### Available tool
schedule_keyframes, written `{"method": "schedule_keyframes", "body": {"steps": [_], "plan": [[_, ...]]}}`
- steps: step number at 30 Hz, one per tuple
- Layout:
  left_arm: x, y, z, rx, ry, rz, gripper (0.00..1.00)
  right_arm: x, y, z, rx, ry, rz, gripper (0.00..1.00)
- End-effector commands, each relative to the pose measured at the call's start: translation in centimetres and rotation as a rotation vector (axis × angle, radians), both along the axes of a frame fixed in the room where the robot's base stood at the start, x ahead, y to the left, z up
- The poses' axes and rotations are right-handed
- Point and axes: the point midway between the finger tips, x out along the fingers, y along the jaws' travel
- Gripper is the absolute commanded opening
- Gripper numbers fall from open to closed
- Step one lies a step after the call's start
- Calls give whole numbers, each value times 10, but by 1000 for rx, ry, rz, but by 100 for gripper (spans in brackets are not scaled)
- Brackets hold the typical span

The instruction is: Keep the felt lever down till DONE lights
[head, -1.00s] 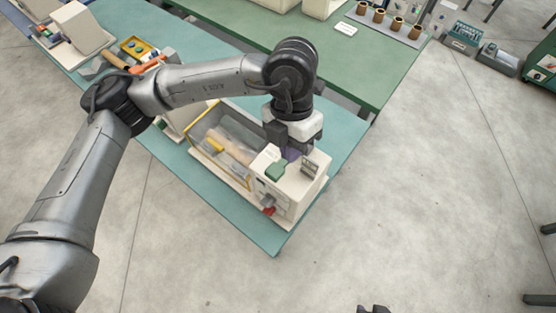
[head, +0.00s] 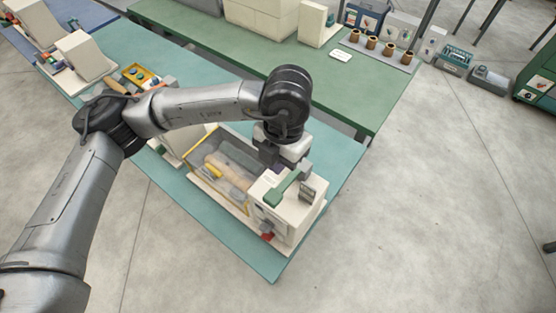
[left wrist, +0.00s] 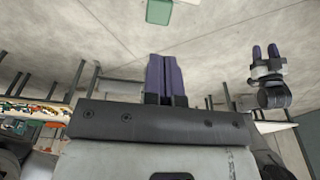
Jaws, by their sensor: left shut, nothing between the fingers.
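The winder (head: 290,215) is a cream box with a clear-covered bay at its left. Its green felt lever (head: 287,188) shows on top as a slanting bar with a pad at its near end. My left gripper (head: 270,158) is just behind the lever, partly hidden by its own wrist. In the left wrist view its purple fingers (left wrist: 165,78) are shut and empty, and the green pad (left wrist: 160,12) lies beyond the tips, apart from them. My right gripper (left wrist: 265,53) shows there, fingers parted. I cannot make out a lit DONE light.
The winder stands on a teal table (head: 268,262) near its right end. A yellow tray (head: 137,75) and other machines stand farther left. A green bench (head: 345,92) behind carries several brown spools (head: 372,42).

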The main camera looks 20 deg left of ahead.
Motion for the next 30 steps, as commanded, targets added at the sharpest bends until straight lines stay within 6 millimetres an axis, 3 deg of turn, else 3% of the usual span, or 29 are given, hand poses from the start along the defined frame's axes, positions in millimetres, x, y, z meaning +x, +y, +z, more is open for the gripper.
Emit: {"method": "schedule_keyframes", "body": {"steps": [9, 15, 21, 30], "plan": [[-8, 2, -59, 0, 3, 0, 0, 0, -1, 12, -1, 1, 1, 43], [-12, 3, -88, 1, 3, 0, 0, 0, -2, 19, -7, 1, 5, 43], [-14, 4, -106, 0, 2, 0, 0, -1, -3, 22, -11, 0, 7, 43], [-14, 4, -112, 0, 0, 0, 0, 0, -3, 23, -8, 1, 6, 43]]}}
